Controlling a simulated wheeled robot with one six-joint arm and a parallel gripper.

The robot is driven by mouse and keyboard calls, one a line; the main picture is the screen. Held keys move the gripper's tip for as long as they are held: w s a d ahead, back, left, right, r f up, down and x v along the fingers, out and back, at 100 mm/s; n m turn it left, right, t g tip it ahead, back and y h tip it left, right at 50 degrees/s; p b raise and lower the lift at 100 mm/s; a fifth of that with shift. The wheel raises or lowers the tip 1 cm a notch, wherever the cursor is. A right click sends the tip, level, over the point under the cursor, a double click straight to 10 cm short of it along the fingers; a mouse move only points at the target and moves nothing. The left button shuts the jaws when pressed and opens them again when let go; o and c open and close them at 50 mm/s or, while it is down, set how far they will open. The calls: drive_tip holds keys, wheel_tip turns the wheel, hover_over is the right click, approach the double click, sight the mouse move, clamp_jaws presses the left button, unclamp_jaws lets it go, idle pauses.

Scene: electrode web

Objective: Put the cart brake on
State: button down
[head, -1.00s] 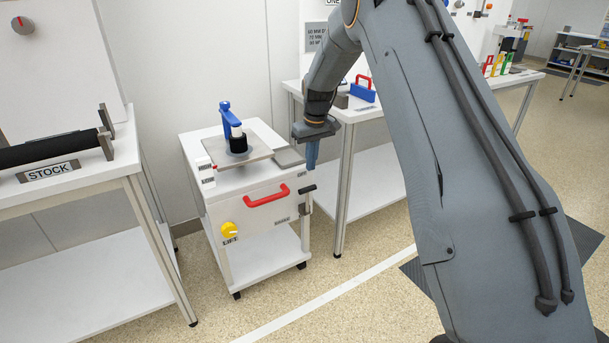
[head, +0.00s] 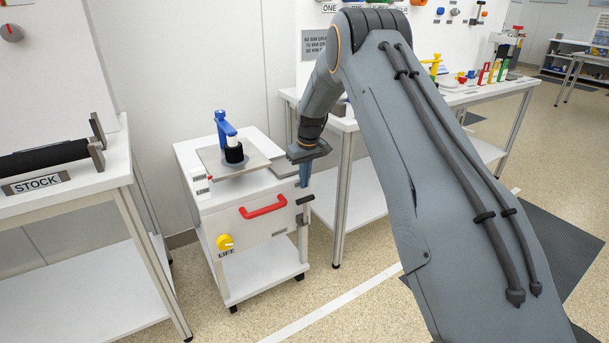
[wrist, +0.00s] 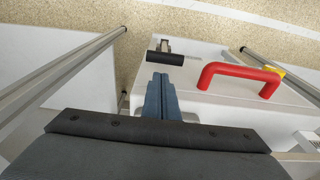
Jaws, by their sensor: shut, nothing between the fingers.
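The white cart (head: 250,240) stands on casters between two benches. It has a red handle (head: 264,207) on its front, also large in the wrist view (wrist: 240,78). A small black lever (head: 305,200) sits at the cart's right front corner; its label is too small to read. In the wrist view the black lever (wrist: 165,58) lies just beyond my fingertips. My gripper (head: 304,178) is shut and empty, pointing down just above the black lever. In the wrist view my blue fingers (wrist: 160,92) are together. I cannot tell whether they touch the lever.
A yellow knob (head: 225,242) is on the cart's front. A blue clamp (head: 225,128) and black roll (head: 233,152) stand on the cart's top plate. The STOCK bench (head: 90,190) is at left, another bench (head: 345,125) at right. Floor in front is clear.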

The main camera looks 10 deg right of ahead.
sight(304, 190)
drive_tip(key=f, duration=0.5)
drive_tip(key=shift+w+a, duration=0.15)
drive_tip(key=shift+w, duration=0.15)
drive_tip(key=shift+s+r, duration=0.1)
drive_tip(key=shift+s, duration=0.05)
